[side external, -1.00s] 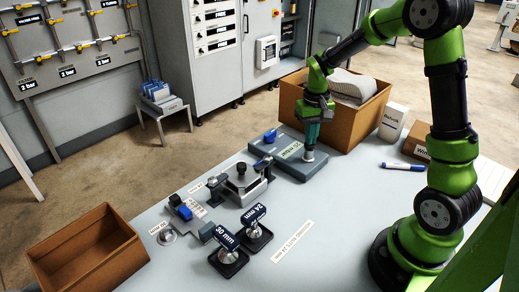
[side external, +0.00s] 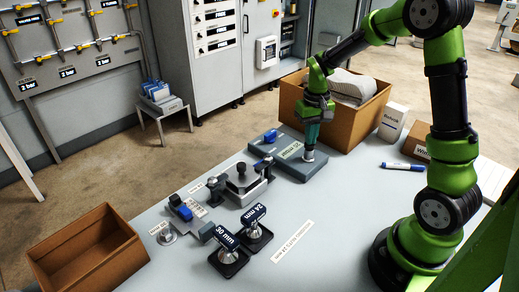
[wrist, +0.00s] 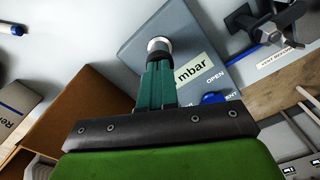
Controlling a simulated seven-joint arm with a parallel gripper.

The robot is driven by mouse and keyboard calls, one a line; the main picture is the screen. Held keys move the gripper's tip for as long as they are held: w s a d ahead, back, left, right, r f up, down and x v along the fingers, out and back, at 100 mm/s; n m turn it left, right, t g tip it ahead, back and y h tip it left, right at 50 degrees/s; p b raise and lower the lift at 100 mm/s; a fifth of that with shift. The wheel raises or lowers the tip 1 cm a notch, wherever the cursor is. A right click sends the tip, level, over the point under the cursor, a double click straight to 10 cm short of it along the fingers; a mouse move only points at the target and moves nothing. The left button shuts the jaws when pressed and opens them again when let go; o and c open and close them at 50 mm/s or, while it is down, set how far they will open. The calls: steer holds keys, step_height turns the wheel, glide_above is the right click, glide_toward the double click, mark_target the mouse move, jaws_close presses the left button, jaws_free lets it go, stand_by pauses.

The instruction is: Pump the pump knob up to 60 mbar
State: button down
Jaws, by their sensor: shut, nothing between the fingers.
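The pump unit is a flat grey box (side external: 290,168) on the table, with a pale display (side external: 289,150) and a blue knob (side external: 270,136) on top. The pump knob (side external: 308,155) is a round metal-topped post at the box's right end. My gripper (side external: 310,146) is shut and points down, its fingertips at the pump knob's top. In the wrist view the shut fingers (wrist: 158,62) meet the knob's dark and silver top (wrist: 158,45). They hide the display's number; only "mbar" (wrist: 191,74) reads. The blue knob (wrist: 213,98) sits by an "OPEN" mark.
A cardboard box (side external: 345,118) with grey contents stands right behind the pump. A small white carton (side external: 393,122) and a blue-capped marker (side external: 402,166) lie to the right. A clamp fixture (side external: 243,182) and labelled 30 mm (side external: 227,237) and 24 mm (side external: 254,214) tools stand to the left.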

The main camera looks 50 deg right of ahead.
steer(key=shift+a+f, duration=0.1)
steer(key=shift+f, duration=0.25)
steer(key=shift+r, duration=3.35)
step_height(320, 180, up, 5)
steer(key=shift+f, duration=3.25)
steer(key=shift+f, duration=2.65)
